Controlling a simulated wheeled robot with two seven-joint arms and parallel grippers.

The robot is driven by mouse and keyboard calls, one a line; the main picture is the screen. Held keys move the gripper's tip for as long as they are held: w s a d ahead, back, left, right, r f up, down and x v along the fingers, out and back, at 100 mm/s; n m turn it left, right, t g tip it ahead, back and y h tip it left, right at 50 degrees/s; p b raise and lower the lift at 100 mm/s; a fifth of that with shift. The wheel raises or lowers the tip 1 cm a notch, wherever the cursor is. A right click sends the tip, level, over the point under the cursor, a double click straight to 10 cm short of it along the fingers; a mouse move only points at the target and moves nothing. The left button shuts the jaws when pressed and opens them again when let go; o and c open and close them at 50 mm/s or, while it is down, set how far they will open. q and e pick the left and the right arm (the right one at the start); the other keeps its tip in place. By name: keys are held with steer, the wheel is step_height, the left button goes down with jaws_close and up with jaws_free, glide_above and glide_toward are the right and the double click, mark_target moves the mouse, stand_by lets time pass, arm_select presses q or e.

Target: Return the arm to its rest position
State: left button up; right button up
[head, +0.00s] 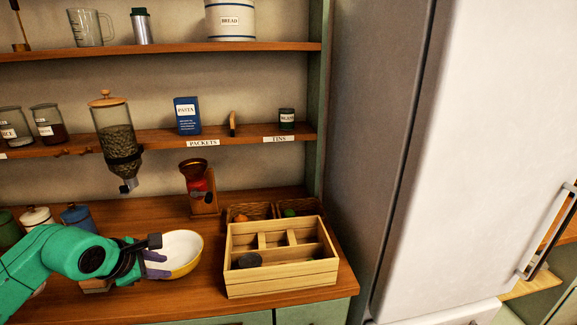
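My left arm (55,258) is green and reaches in from the lower left over the counter. Its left gripper (158,265) has purple-grey fingers that look parted, with nothing seen between them. It shows in front of the left part of a white and yellow bowl (186,247); whether it touches the bowl I cannot tell. My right gripper is not in view.
A wooden divided box (280,288) holds a dark round item (249,260). Canisters (78,218) stand left near my arm. A glass dispenser (117,140) hangs above. A fridge (480,150) bounds the right.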

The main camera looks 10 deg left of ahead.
arm_select(q)
steer(key=w+d+r+n+t+h, duration=0.25)
steer(key=d+t+h, duration=0.2)
steer(key=d, duration=0.55)
step_height(320, 180, up, 8)
steer(key=n+t, duration=0.7)
steer(key=n, duration=0.6)
steer(key=s+a+f+n+g+y, duration=0.25)
steer(key=a+f+n+y, duration=0.3)
steer(key=n, duration=0.55)
steer(key=s+a+f+n+g+y, duration=0.25)
steer(key=a+f+n+y, duration=0.35)
steer(key=n, duration=0.6)
steer(key=s+d+f+n+g+h, duration=0.35)
steer(key=s+d+f+g, duration=0.2)
steer(key=d+f, duration=0.3)
steer(key=s+d+f+n+g+h, duration=0.3)
steer(key=s+d+f+g+h, duration=0.15)
steer(key=s+d+f, duration=0.35)
step_height(320, 180, down, 26)
steer(key=s+a+g+y, duration=0.1)
steer(key=s+g, duration=0.1)
steer(key=s, duration=0.1)
steer(key=s+a+f+g, duration=0.1)
steer(key=s+a+f, duration=0.2)
steer(key=s+f, duration=0.9)
steer(key=s, duration=0.3)
steer(key=shift+m, duration=0.4)
